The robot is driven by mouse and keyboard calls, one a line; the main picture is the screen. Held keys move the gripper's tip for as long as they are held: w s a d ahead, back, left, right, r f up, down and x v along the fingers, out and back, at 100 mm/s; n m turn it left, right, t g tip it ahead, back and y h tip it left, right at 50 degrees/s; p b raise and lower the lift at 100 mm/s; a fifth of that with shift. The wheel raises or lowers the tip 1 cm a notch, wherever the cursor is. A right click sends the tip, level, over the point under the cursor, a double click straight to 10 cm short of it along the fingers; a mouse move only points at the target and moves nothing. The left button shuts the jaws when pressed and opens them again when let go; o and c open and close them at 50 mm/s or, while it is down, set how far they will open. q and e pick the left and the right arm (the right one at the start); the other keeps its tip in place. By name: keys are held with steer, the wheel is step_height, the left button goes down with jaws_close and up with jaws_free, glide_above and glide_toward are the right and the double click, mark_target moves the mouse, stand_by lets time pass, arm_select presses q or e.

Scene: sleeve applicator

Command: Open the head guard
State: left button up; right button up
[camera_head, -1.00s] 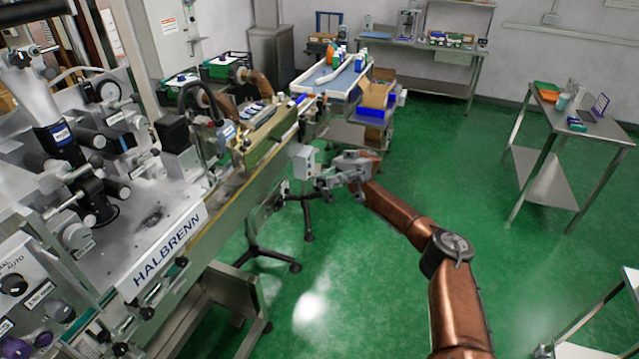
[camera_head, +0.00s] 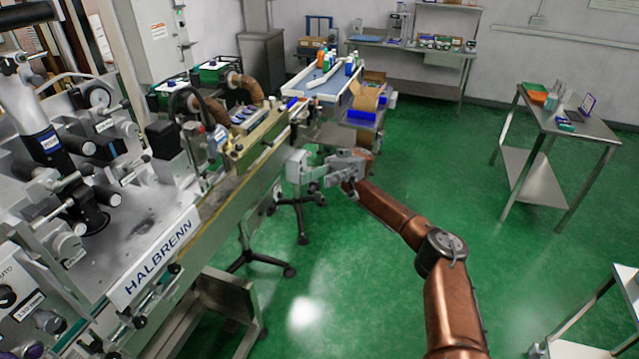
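The sleeve applicator, a grey machine lettered HALBRENN (camera_head: 158,262), fills the left side, with rollers, knobs and dark cylinders on its head. I cannot make out a distinct head guard on it. My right gripper (camera_head: 318,181), on a copper-coloured arm from the lower right, points left toward a small grey box (camera_head: 296,166) on the side of the machine's green conveyor frame (camera_head: 255,150). The gripper is close to the box; I cannot tell whether they touch. Its fingers are too small to show their opening. My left gripper is not in view.
A wheeled chair base (camera_head: 290,225) stands on the green floor below the conveyor. A metal table (camera_head: 575,128) with small items stands at the right. A bench (camera_head: 420,50) is at the back. The floor between the arm and the right table is clear.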

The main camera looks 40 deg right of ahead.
step_height(320, 180, up, 8)
steer(key=shift+r, duration=0.25)
stand_by(0.5)
